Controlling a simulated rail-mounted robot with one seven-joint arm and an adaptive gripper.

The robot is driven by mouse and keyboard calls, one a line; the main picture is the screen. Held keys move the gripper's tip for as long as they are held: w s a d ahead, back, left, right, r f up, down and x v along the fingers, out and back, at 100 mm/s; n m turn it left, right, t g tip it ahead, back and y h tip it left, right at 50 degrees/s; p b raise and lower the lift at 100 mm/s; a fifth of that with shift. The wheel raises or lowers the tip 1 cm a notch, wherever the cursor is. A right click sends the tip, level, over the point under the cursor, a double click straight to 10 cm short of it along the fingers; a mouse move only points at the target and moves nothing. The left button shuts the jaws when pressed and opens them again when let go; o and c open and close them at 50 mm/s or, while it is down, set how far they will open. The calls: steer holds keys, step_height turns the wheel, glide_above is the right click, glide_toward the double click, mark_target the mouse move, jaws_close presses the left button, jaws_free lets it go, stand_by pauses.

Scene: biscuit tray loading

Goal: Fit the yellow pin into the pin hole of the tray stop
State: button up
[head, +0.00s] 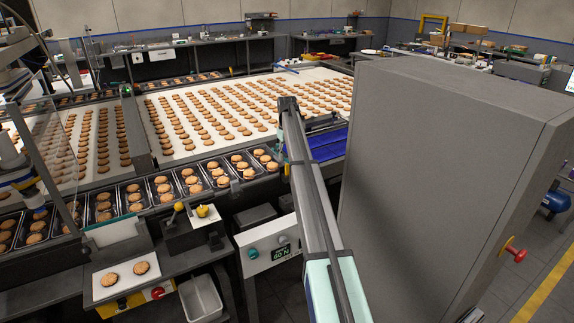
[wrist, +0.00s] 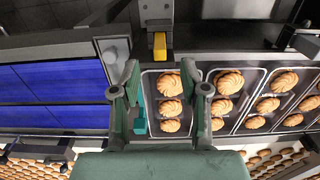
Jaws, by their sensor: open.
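My gripper (wrist: 160,70) is open and empty in the wrist view, its two fingers apart over the end of the tray row. A yellow part (wrist: 160,46) shows ahead of the gap between the fingertips, against a grey bracket; I cannot tell whether it is the pin or part of the tray stop. A teal piece (wrist: 140,113) stands by the left finger, beside the end tray. The pin hole is not discernible.
Metal trays of biscuits (head: 133,197) line the conveyor edge. A blue surface (head: 330,146) lies beyond the row's end. A tall grey cabinet (head: 440,170) stands on the right. A control box (head: 268,249) and a white bin (head: 201,299) are in front.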

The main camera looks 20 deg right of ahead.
steer(key=shift+r, duration=1.95)
steer(key=s+a+f+m, duration=0.1)
steer(key=s+a+f, duration=1.2)
steer(key=s, duration=0.4)
steer(key=s+a+f, duration=1)
steer(key=s+f, duration=0.5)
steer(key=s, duration=0.1)
steer(key=s+a+f, duration=0.2)
steer(key=s+a, duration=0.1)
steer(key=s, duration=0.6)
steer(key=s+a+f, duration=0.3)
steer(key=s, duration=0.6)
steer(key=s+f+g, duration=0.3)
steer(key=s+f, duration=0.6)
steer(key=s, duration=0.4)
steer(key=s+f+g, duration=0.3)
steer(key=s+f, duration=0.6)
steer(key=s, duration=0.5)
steer(key=shift+s+g, duration=0.15)
steer(key=shift+g, duration=0.25)
steer(key=shift+d, duration=0.1)
